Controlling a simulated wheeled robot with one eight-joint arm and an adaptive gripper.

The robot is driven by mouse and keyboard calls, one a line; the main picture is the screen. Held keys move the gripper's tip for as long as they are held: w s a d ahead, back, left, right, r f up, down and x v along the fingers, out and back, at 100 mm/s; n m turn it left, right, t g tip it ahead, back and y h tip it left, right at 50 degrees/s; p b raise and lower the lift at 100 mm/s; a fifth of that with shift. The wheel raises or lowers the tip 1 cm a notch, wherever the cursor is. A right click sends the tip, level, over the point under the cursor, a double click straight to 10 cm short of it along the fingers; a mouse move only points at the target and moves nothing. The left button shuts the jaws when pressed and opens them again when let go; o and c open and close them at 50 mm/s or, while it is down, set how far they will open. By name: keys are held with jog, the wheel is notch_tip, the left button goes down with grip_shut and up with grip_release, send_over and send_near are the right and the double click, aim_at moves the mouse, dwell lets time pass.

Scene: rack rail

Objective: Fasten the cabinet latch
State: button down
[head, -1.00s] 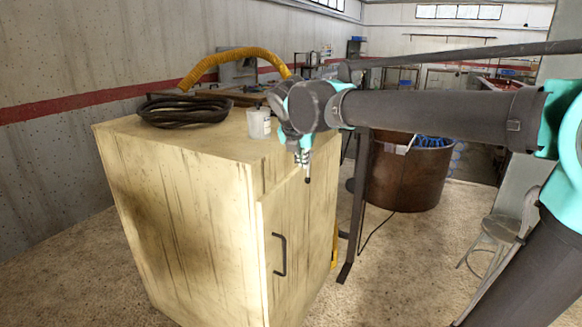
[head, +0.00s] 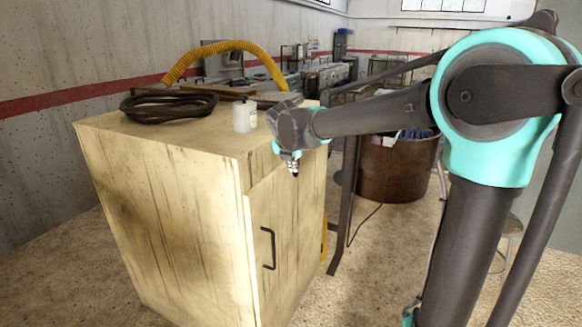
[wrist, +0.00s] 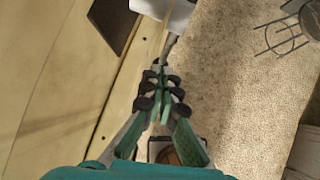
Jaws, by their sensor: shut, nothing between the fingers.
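The pale, stained wooden cabinet (head: 160,215) stands left of centre in the head view. Its door (head: 290,225) bears a dark bar handle (head: 268,248) and looks flat against the front, though I cannot tell if it is fully closed. I cannot make out the latch; my wrist may hide it. My gripper (head: 294,171) points down by the upper front of the cabinet, above the door handle. In the wrist view its fingers (wrist: 160,92) are together and empty, over the cabinet's edge, with the cabinet (wrist: 60,85) at left.
A coiled dark hose (head: 168,106), a whitish container (head: 244,116) and a yellow hose (head: 225,47) lie on or behind the cabinet top. A brown drum (head: 392,170) and a dark stand (head: 346,200) are behind at right. Speckled floor (wrist: 225,70) lies right of the cabinet.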

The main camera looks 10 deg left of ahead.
jog(key=shift+w+d, duration=0.1)
jog(key=shift+w, duration=0.15)
jog(key=shift+w+d+f, duration=0.15)
jog(key=shift+w+f, duration=0.25)
jog(key=shift+w, duration=0.05)
